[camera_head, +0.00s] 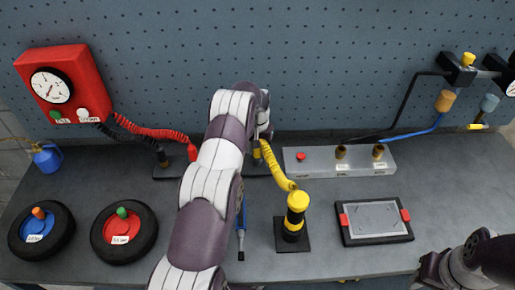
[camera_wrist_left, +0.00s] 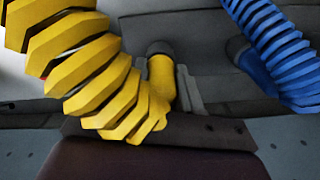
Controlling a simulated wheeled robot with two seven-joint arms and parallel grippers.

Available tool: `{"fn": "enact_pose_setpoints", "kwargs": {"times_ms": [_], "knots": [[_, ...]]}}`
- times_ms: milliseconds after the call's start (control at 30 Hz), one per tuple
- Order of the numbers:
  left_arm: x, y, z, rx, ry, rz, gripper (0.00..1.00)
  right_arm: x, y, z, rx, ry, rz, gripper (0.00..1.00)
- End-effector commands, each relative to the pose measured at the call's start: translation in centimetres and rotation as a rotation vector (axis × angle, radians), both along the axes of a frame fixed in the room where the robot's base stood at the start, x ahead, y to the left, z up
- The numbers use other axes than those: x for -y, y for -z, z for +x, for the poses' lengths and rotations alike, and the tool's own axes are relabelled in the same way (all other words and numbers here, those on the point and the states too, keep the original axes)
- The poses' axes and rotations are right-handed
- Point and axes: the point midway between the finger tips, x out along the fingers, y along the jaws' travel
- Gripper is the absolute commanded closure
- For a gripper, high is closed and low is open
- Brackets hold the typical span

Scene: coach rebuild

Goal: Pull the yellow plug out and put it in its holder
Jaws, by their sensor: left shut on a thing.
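My left gripper (camera_head: 263,132) is shut at the back of the bench, partly hidden behind its own arm. The yellow plug (camera_wrist_left: 162,82) shows in the left wrist view as a short yellow cylinder with a dark end, close to the gripper. A yellow coiled hose (camera_head: 272,164) runs from the gripper down to a yellow-and-black post (camera_head: 294,214) on a black base. A small black plate (camera_head: 262,169) with a yellow part lies below the gripper; whether the plug touches it cannot be told. My right gripper (camera_head: 436,268) is at the lower right edge, its jaws unclear.
A red gauge box (camera_head: 88,75) with a red coiled hose (camera_head: 150,130) stands at left. A grey socket block (camera_head: 325,170) lies right of the yellow hose. Two black wheels (camera_head: 150,240) lie front left, and a framed panel (camera_head: 376,236) front right. A blue coil (camera_wrist_left: 268,35) shows in the wrist view.

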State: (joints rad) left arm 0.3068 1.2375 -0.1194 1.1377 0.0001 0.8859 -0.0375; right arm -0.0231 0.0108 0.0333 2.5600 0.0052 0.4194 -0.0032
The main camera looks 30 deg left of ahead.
Motion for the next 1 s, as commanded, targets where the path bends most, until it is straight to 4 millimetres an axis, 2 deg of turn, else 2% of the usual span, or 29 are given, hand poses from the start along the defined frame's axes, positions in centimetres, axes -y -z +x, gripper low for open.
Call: {"fn": "enact_pose_setpoints", "kwargs": {"times_ms": [333,367,433,833,967,1000], "knots": [[0.0,0.3,0.0,0.001,0.000,0.000,1.00,0.0,0.3,0.0,0.000,0.000,0.000,0.57],[0.0,0.3,0.0,0.001,0.000,0.000,0.61,0.0,0.3,0.0,0.000,0.000,0.000,0.57],[0.0,0.3,0.0,0.001,0.000,0.000,0.38,0.0,0.3,0.0,0.000,0.000,0.000,0.57],[0.0,-0.1,0.0,0.000,0.000,0.000,0.37,0.0,0.6,0.0,0.000,0.000,0.000,0.57],[0.0,-1.8,0.1,0.003,0.000,0.001,0.37,0.0,1.4,0.0,0.000,0.000,0.000,0.57],[0.0,-3.3,0.0,0.003,0.000,0.001,0.37,0.0,0.6,0.0,-0.001,0.000,0.000,0.57]]}}
